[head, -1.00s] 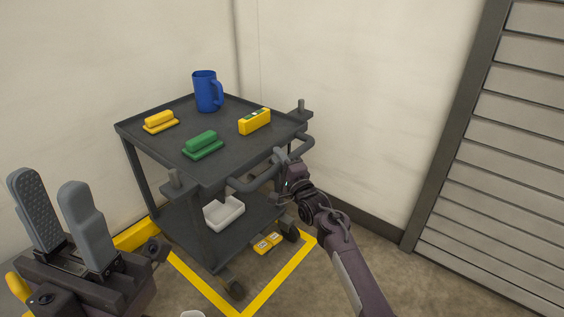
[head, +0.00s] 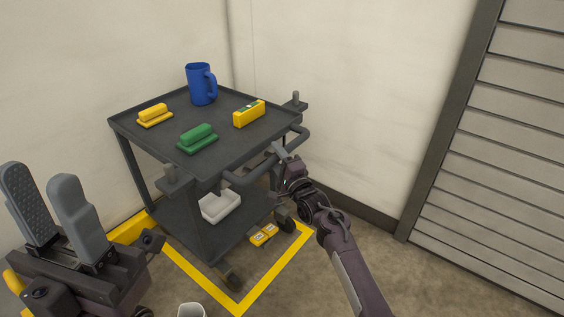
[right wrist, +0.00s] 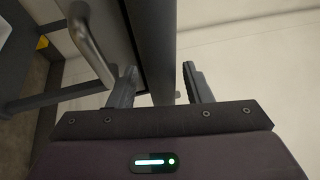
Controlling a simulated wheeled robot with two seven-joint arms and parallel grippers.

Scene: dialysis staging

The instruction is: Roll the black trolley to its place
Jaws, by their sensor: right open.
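The black trolley (head: 225,157) stands upright in the wall corner, within the yellow floor outline (head: 262,287). Its curved push handle (head: 245,180) faces my right arm. My right gripper (head: 279,152) is at the handle in the head view. In the right wrist view its fingers (right wrist: 160,86) are apart, with a dark post or edge seen in the gap; the curved bar (right wrist: 92,45) lies left of them. I cannot tell whether they touch the trolley. My left gripper (head: 52,208) is open and empty at the lower left, apart from the trolley.
The trolley's top carries a blue mug (head: 201,84), a green block (head: 197,137) and yellow items (head: 249,113). A white tray (head: 220,206) is on the lower shelf. Walls stand close behind; a slatted shutter (head: 500,150) is at right.

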